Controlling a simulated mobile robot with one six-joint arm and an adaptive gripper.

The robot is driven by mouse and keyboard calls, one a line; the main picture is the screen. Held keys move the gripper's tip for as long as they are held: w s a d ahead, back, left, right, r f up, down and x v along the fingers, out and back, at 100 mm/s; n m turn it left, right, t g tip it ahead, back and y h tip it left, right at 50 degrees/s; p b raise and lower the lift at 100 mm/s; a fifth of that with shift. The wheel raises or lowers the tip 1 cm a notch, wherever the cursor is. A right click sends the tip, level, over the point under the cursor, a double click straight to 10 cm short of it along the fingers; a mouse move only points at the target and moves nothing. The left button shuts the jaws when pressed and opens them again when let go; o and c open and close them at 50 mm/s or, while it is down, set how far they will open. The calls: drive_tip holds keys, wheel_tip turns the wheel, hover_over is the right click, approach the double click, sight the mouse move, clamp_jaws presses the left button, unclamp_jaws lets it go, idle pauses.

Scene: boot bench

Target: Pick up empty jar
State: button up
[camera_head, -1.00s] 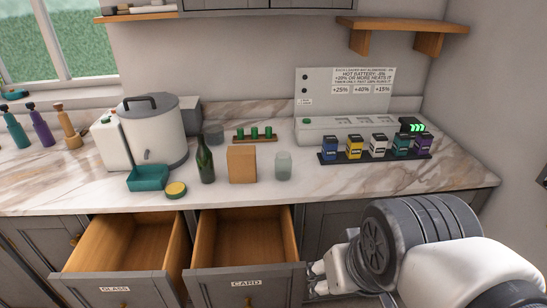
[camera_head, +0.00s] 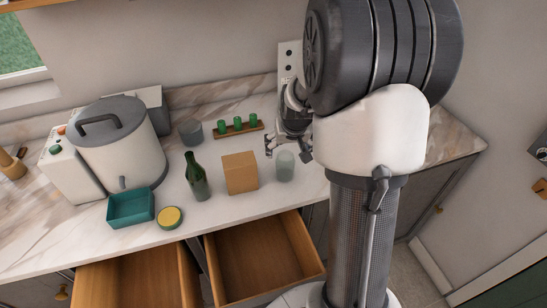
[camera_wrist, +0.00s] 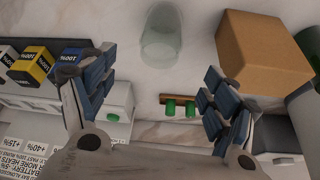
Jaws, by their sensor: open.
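The empty jar (camera_head: 285,166) is clear, pale greenish glass and stands upright on the marble counter, right of a brown cardboard box (camera_head: 240,173). In the wrist view the jar (camera_wrist: 161,36) is at the top middle, beyond the fingertips and roughly between their lines. My gripper (camera_head: 284,148) is just behind and above the jar in the head view, partly hidden by my arm. In the wrist view its two fingers (camera_wrist: 150,85) are spread wide with nothing between them.
A green bottle (camera_head: 197,177), teal tray (camera_head: 131,221) and yellow-topped lid (camera_head: 170,217) stand left of the box. Green pieces sit on a wooden rack (camera_head: 237,132) behind. Labelled blocks (camera_wrist: 35,65) show in the wrist view. An open drawer (camera_head: 265,262) juts out below.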

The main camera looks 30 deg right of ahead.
sight(285, 157)
drive_tip(key=b+x, duration=0.2)
drive_tip(key=x, duration=0.7)
drive_tip(key=shift+f, duration=0.2)
drive_tip(key=x, duration=0.1)
drive_tip(key=b+x, duration=0.1)
drive_tip(key=x, duration=0.3)
drive_tip(key=shift+s+a+f+b, duration=0.1)
drive_tip(key=shift+s+f+b, duration=0.15)
drive_tip(key=shift+b, duration=0.15)
drive_tip(key=shift+r, duration=0.1)
drive_tip(key=c, duration=1.3)
